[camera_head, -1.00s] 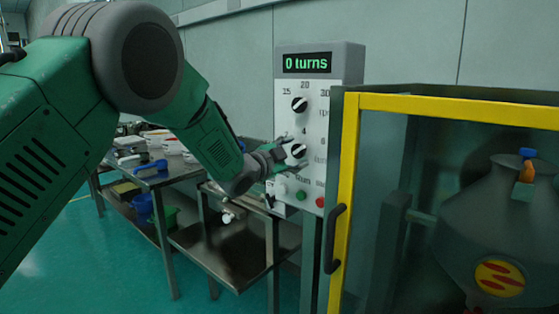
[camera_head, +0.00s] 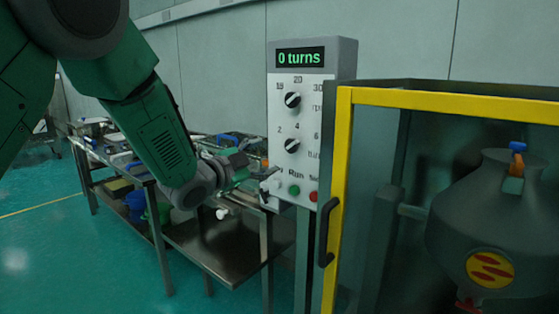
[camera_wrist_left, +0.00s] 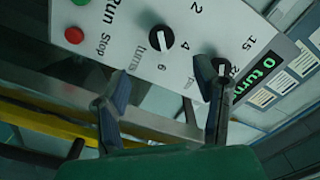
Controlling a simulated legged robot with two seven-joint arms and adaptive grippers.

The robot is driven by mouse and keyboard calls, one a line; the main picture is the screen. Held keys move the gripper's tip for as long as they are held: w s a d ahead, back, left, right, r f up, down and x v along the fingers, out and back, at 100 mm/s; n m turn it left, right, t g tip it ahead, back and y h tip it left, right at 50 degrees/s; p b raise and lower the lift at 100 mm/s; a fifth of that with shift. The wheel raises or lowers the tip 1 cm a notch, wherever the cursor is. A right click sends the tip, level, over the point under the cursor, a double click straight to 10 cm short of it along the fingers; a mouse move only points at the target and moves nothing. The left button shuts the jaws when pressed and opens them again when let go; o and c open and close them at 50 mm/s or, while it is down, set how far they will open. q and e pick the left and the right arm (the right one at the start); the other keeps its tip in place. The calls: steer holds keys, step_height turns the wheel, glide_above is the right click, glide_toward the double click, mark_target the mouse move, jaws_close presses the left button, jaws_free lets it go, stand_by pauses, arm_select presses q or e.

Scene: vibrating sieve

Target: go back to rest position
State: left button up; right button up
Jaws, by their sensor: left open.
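My left gripper (camera_head: 246,176) is in front of the lower left of the control box, with its arm coming in from the upper left. In the left wrist view its two fingers (camera_wrist_left: 164,95) are spread apart with nothing between them. The control box (camera_head: 345,75) has a display (camera_head: 299,58) reading "0 turns", an upper knob (camera_head: 292,100), a lower knob (camera_head: 292,145), a green Run button (camera_head: 294,190) and a red Stop button (camera_head: 314,196). The knobs stand clear of the fingers in the head view. My right gripper is not in view.
Metal tables (camera_head: 228,250) with tools and containers stand to the left. Open green floor (camera_head: 50,240) lies at lower left.

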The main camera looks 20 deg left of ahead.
arm_select(q)
steer(key=s+f+n+g+y, duration=0.1)
steer(key=s+f+n+g, duration=0.3)
steer(key=f, duration=0.6)
steer(key=s+a+f+n+g+y, duration=0.1)
steer(key=s+f+y, duration=0.1)
steer(key=s+f, duration=0.6)
steer(key=s+f+n+g+y, duration=0.1)
steer(key=s+f+n+g, duration=0.15)
steer(key=f, duration=0.95)
steer(key=s+f+n+g, duration=0.2)
steer(key=s+f, duration=0.3)
steer(key=s, duration=0.5)
steer(key=s+f+n+g+y, duration=0.1)
steer(key=s+f+g, duration=0.3)
steer(key=s, duration=0.7)
steer(key=s+f+n+g+y, duration=0.1)
steer(key=s+f+n+g, duration=0.2)
steer(key=s, duration=0.8)
step_height(320, 180, down, 3)
steer(key=shift+a+r, duration=0.1)
steer(key=shift+a, duration=0.2)
steer(key=shift+w, duration=0.2)
